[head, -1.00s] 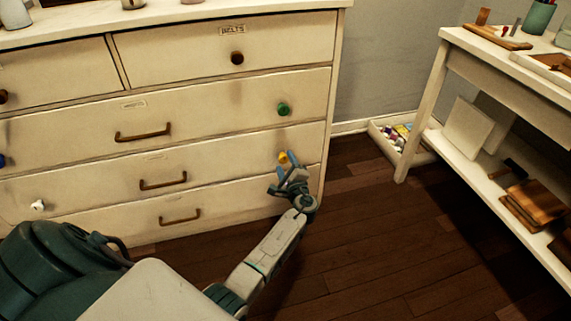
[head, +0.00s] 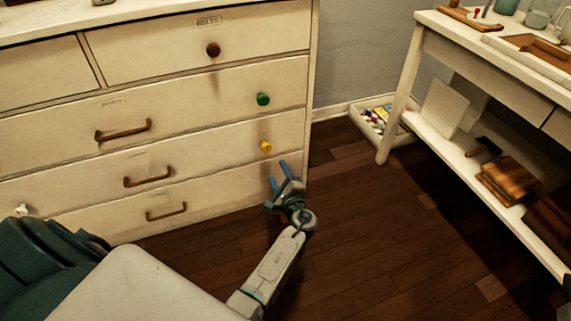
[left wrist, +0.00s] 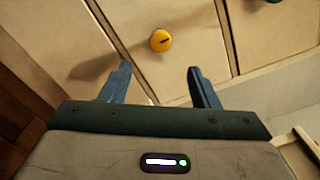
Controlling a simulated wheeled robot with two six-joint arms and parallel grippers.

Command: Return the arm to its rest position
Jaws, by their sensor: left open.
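My left gripper (head: 281,179) is open and empty in the head view, just below and right of a yellow knob (head: 266,146) on a cream dresser drawer. In the left wrist view, its two blue fingers (left wrist: 160,84) are spread apart. The yellow knob (left wrist: 161,40) shows beyond them, between the fingers in the picture and not touched. The drawers of the dresser (head: 200,115) look shut. My right gripper is not in view.
A green knob (head: 263,99) and a brown knob (head: 213,50) sit higher on the dresser. A cream table (head: 400,95) with a lower shelf stands at right. A tray of small items (head: 378,118) is on the floor by the wall. The wooden floor (head: 370,240) between is clear.

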